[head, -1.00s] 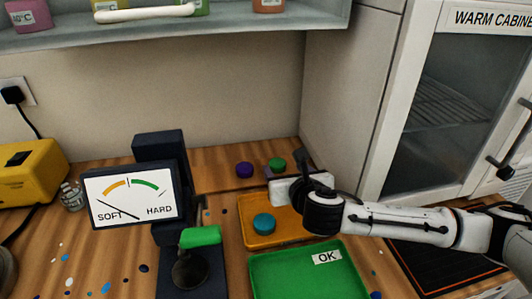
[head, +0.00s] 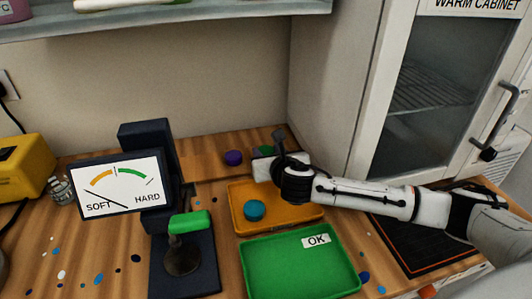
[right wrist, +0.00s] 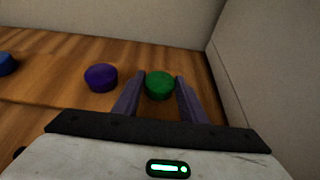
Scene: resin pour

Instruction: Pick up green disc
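The green disc (right wrist: 159,85) stands on the wooden bench near the back corner. In the right wrist view it lies between the tips of my right gripper's two fingers (right wrist: 159,92), which are apart with a gap showing on each side. In the head view the green disc (head: 266,149) is partly hidden behind my right gripper (head: 264,156). A purple disc (right wrist: 101,77) stands to the left of the green disc, outside the fingers; it also shows in the head view (head: 233,158). My left gripper is not in view.
An orange tray (head: 290,214) holding a blue disc (head: 254,210) lies in front. A green tray (head: 290,275) marked OK is nearer. A hardness gauge (head: 122,185) stands left, the warm cabinet (head: 430,90) right. The grey side wall (right wrist: 265,70) is close right of the gripper.

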